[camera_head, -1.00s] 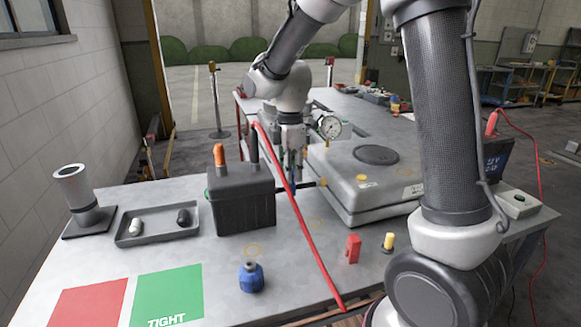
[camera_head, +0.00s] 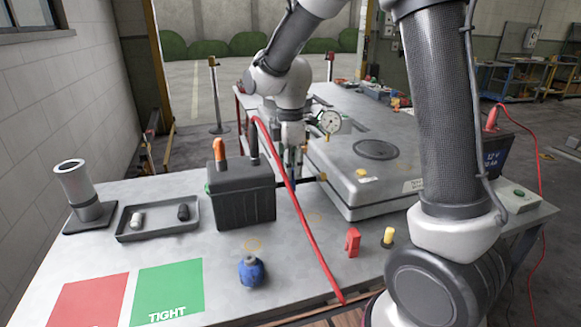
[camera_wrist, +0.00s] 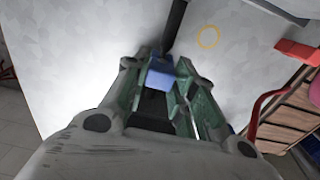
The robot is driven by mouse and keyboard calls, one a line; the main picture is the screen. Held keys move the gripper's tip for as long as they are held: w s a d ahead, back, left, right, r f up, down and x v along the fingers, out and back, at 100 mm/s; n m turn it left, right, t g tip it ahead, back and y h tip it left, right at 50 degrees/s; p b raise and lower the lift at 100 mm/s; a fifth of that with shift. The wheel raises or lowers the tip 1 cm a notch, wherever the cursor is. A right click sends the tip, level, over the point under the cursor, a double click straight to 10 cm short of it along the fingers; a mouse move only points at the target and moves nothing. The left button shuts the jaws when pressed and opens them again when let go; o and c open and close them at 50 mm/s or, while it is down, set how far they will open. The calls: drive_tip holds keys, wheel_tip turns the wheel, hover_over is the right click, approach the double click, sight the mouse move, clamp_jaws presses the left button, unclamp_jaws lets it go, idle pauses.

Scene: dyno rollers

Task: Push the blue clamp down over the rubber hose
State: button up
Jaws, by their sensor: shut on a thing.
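The blue clamp (camera_wrist: 161,76) is between the fingertips of my gripper (camera_wrist: 160,85) in the wrist view. My gripper is shut on it. The black rubber hose (camera_wrist: 174,27) runs from the top of the wrist view to the clamp. In the head view a dark stub (camera_head: 319,177) shows beside the grey case. I cannot tell whether the clamp is around the hose or only touching it.
A black box (camera_head: 240,197) stands left of my gripper, and a grey case (camera_head: 365,185) stands right. A red cable (camera_head: 300,215) crosses in front. A blue bottle (camera_head: 251,271), a red clip (camera_head: 353,242) and a yellow-topped piece (camera_head: 388,238) stand nearer the front edge.

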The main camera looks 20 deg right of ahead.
drive_tip(key=shift+f, duration=0.15)
drive_tip(key=o, duration=1)
wheel_tip(320, 180, up, 12)
drive_tip(key=shift+r, duration=0.1)
